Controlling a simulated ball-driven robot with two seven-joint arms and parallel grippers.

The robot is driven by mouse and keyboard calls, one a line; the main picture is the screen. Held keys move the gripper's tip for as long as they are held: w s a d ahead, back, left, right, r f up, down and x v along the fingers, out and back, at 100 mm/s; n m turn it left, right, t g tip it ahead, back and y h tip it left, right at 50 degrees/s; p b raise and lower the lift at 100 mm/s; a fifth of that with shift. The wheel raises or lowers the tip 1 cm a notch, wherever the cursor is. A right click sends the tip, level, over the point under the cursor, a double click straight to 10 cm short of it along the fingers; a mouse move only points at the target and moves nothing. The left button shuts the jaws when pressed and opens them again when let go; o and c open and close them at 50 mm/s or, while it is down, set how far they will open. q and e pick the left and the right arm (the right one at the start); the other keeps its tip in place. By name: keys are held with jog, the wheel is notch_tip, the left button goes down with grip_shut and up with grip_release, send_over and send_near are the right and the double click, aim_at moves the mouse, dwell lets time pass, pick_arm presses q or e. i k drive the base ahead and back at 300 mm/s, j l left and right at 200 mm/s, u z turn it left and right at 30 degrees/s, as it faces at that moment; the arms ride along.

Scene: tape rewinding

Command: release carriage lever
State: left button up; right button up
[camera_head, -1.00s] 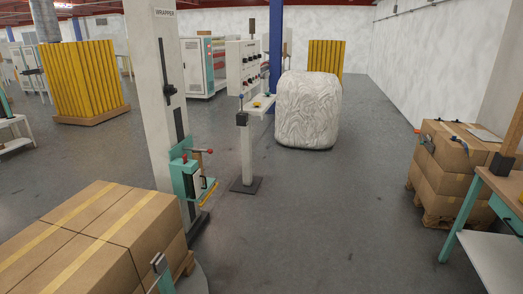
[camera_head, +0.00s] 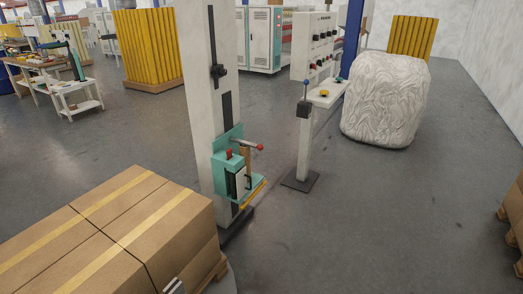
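The teal carriage (camera_head: 232,172) sits low on the white wrapper mast (camera_head: 208,75), in the middle of the head view. A lever with a red ball knob (camera_head: 260,147) sticks out to the right from its upper part. A red button (camera_head: 229,154) is on top of the carriage's box, and a yellow bar (camera_head: 252,194) runs along its lower right side. A small grey piece shows at the bottom edge in front of the boxes; I cannot tell what it is. Neither of my grippers can be made out, and nothing touches the lever.
Taped cardboard boxes (camera_head: 112,232) on a pallet stand at the lower left, close to the mast. A control post (camera_head: 303,140) stands right of the carriage, with a wrapped white bale (camera_head: 386,100) behind it.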

aim_at(260, 147)
jog(key=i+l, duration=0.5)
jog(key=l, duration=0.2)
jog(key=i+l+u, duration=0.1)
jog(key=i+l, duration=0.4)
jog(key=l, duration=0.25)
jog(key=i+l+u, duration=0.1)
jog(key=i+l, duration=0.35)
jog(key=l, duration=0.3)
jog(key=i+l, duration=0.25)
jog(key=l, duration=0.15)
jog(key=u, duration=0.05)
